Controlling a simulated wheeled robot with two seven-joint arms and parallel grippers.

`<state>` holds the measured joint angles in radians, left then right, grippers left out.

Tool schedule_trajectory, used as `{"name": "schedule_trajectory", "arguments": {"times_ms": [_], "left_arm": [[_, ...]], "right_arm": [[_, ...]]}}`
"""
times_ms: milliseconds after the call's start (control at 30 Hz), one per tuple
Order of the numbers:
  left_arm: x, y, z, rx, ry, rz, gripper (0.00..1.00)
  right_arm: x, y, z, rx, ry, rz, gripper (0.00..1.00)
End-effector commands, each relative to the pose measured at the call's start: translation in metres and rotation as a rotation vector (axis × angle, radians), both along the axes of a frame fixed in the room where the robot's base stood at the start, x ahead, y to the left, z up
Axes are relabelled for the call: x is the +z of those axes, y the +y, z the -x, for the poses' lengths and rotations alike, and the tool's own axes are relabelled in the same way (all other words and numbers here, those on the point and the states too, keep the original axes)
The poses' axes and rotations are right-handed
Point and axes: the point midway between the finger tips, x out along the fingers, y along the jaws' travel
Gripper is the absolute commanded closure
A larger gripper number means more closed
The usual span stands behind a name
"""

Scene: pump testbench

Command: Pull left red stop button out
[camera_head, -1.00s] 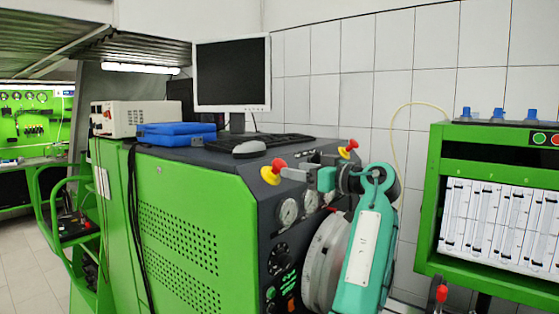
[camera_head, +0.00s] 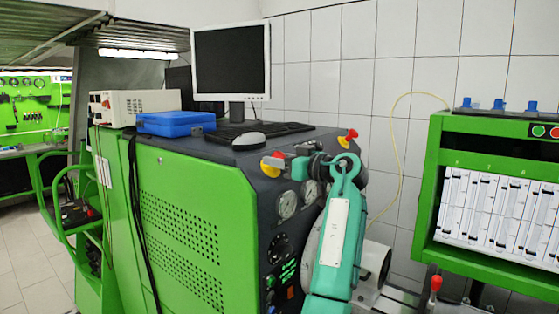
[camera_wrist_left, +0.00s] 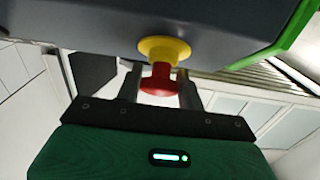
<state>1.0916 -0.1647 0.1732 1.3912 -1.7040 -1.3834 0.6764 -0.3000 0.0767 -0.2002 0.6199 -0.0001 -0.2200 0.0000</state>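The left red stop button (camera_head: 271,160), a red knob on a yellow collar, sits on the dark sloped top edge of the green testbench (camera_head: 180,215). My left gripper (camera_head: 282,162) is at this button in the head view and partly hides it. In the left wrist view, the red knob (camera_wrist_left: 158,80) is between the two grey fingers (camera_wrist_left: 160,84), with the yellow collar (camera_wrist_left: 163,49) beyond. The fingers look open around the knob, close to its sides; I cannot tell whether they touch it. My right gripper is not in view.
A second red stop button (camera_head: 347,136) is farther right on the bench edge. A monitor (camera_head: 231,65), keyboard (camera_head: 268,132), mouse (camera_head: 249,140) and blue case (camera_head: 176,123) are on top. Gauges (camera_head: 287,204) are on the front panel below my gripper. A green rack (camera_head: 432,190) stands at right.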

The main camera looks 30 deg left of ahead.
Motion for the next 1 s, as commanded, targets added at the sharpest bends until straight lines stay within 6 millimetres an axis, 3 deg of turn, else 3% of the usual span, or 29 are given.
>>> {"name": "schedule_trajectory", "arguments": {"times_ms": [67, 367, 633, 667, 733, 1000], "left_arm": [[0.000, 0.000, 0.000, -0.001, 0.000, 0.000, 1.00], [0.009, -0.010, 0.001, -0.001, -0.003, -0.002, 1.00], [0.014, -0.012, 0.001, -0.001, -0.002, -0.003, 1.00], [0.014, -0.012, 0.001, -0.001, -0.002, -0.003, 0.58], [0.014, -0.012, 0.001, -0.001, -0.002, -0.003, 0.44], [0.012, -0.012, 0.001, -0.001, -0.001, -0.001, 0.41]], "right_arm": [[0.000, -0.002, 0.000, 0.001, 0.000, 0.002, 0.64], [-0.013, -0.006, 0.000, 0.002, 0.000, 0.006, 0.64], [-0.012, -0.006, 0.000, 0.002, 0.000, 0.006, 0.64], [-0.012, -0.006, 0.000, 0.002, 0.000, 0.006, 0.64], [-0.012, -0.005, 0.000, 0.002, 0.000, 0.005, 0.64], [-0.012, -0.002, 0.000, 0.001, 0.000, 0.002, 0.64]]}}
